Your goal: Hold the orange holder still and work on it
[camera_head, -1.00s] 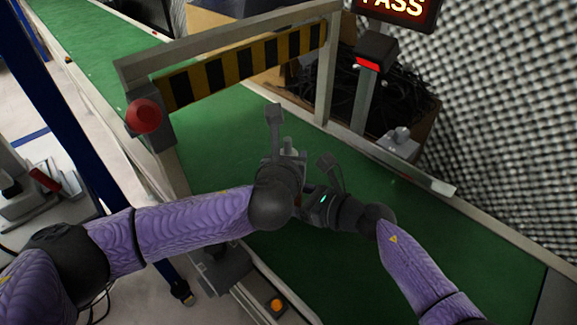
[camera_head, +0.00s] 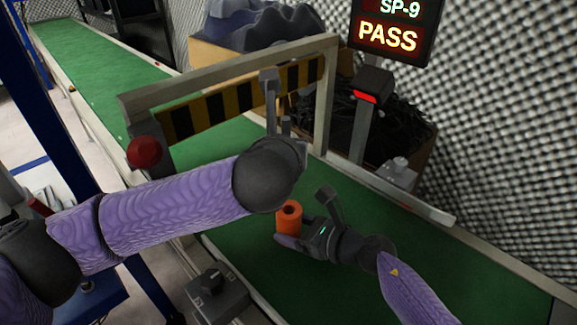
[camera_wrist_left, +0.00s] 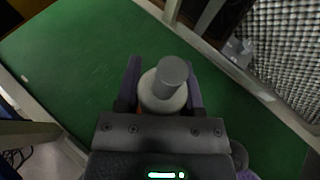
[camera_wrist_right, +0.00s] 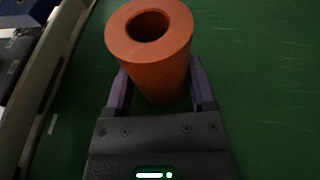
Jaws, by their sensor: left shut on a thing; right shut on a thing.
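The orange holder (camera_head: 289,219) is an upright hollow cylinder. My right gripper (camera_wrist_right: 160,85) is shut on it, low over the green belt. In the right wrist view the holder (camera_wrist_right: 150,50) shows an open, dark bore at its top. My left gripper (camera_wrist_left: 162,85) is shut on a grey stepped round part (camera_wrist_left: 166,82) with a narrower peg on top. My left fingertips are mostly hidden there.
A green conveyor belt (camera_head: 420,265) runs beneath both grippers. A striped yellow-black barrier (camera_head: 240,98) in a grey frame crosses it behind. A red button (camera_head: 144,152) stands left, a lit PASS sign (camera_head: 388,38) behind right.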

